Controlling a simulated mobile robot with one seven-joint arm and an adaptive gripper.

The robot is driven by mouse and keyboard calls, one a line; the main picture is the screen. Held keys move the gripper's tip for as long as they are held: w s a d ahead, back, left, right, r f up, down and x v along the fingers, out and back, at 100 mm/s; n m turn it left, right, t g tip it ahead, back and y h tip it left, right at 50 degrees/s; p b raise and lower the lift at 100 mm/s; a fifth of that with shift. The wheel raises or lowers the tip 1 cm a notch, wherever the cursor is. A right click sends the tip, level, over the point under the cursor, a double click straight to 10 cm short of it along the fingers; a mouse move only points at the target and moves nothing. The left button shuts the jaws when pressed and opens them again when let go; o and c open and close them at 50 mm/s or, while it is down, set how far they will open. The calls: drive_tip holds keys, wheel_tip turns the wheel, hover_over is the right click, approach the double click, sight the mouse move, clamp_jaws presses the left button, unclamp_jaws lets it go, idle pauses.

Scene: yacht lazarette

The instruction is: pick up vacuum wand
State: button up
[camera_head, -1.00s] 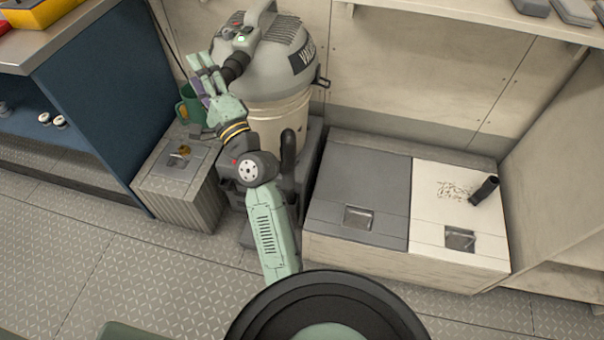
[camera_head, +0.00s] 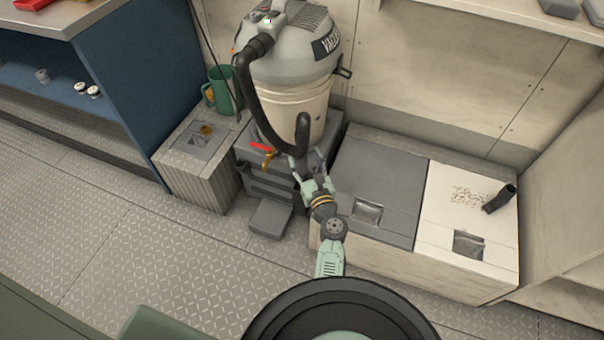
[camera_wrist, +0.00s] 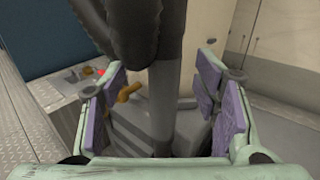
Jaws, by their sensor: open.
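The vacuum wand (camera_head: 303,130) is a dark upright tube in front of the shop vacuum (camera_head: 292,60), with a black corrugated hose (camera_head: 258,110) running from the vacuum's head to it. In the wrist view the wand (camera_wrist: 166,95) stands between my purple-padded fingers, with the hose (camera_wrist: 122,25) bulging in front at the top. My gripper (camera_head: 308,168) is open around the wand. Gaps show between the wand and both pads. The wand's lower end is hidden behind my gripper in the head view.
A grey box (camera_head: 262,180) with a red and yellow latch carries the vacuum. A green mug (camera_head: 222,92) stands on a low bin at left. Lidded lockers (camera_head: 378,185) lie right, with crumbs and a black tube (camera_head: 499,199) on the white lid. The floor at front left is clear.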

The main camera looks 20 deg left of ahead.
sight(304, 151)
drive_tip(key=x, duration=0.5)
drive_tip(key=shift+w+r+p, duration=0.1)
drive_tip(key=shift+w+p, duration=0.2)
drive_tip(key=shift+w, duration=0.1)
drive_tip(key=c, duration=1.2)
